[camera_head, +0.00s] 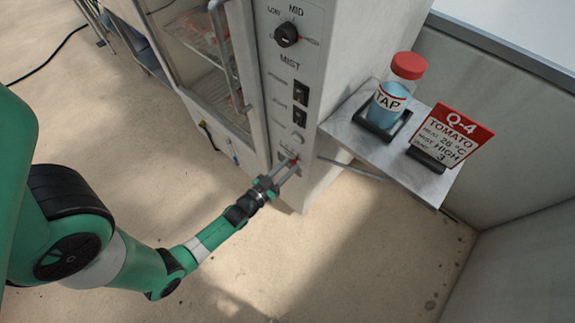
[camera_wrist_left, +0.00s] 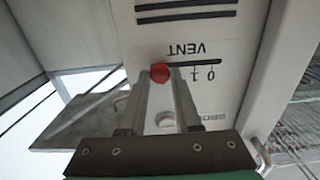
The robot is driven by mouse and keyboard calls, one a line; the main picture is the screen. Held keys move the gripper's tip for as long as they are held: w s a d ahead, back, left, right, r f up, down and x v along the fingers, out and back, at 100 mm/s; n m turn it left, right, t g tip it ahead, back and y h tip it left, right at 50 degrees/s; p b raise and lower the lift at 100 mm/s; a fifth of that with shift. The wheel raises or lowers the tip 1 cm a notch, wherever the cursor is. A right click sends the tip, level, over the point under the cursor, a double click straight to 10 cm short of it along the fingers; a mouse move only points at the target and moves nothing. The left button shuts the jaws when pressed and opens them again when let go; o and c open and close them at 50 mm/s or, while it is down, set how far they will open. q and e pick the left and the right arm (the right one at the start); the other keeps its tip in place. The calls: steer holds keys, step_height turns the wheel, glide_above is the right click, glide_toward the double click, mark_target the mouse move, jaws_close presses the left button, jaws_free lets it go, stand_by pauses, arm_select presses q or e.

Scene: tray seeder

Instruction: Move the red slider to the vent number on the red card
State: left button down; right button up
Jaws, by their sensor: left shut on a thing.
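The red slider (camera_wrist_left: 160,72) is a round red knob on the black slot under the upside-down word VENT. My left gripper (camera_wrist_left: 161,86) is shut on it. The scale marks 0 and 1 show to the right of the knob; higher numbers are hidden by my fingers. In the head view, my left gripper (camera_head: 284,172) is at the lower front of the cabinet panel, with a bit of the red slider (camera_head: 294,160) showing at its tips. The red card (camera_head: 455,138) stands tilted on the side shelf; its last line ends in 3. My right gripper is out of view.
The cabinet panel (camera_head: 280,75) has a dial and two black switches above the slider. The glass door with its handle (camera_head: 228,50) is to the left. The side shelf (camera_head: 355,140) holds a red-capped TAP bottle (camera_head: 394,98) right of the panel.

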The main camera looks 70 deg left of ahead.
arm_select(q)
steer(key=c, duration=0.9)
jaws_free()
steer(key=shift+w+d+r, duration=0.1)
steer(key=shift+d, duration=0.05)
steer(key=shift+o, duration=1.3)
steer(key=shift+d, duration=0.2)
steer(key=shift+a, duration=0.1)
steer(key=shift+s, duration=0.4)
steer(key=p+v, duration=0.3)
steer(key=v, duration=0.8)
steer(key=shift+w, duration=0.1)
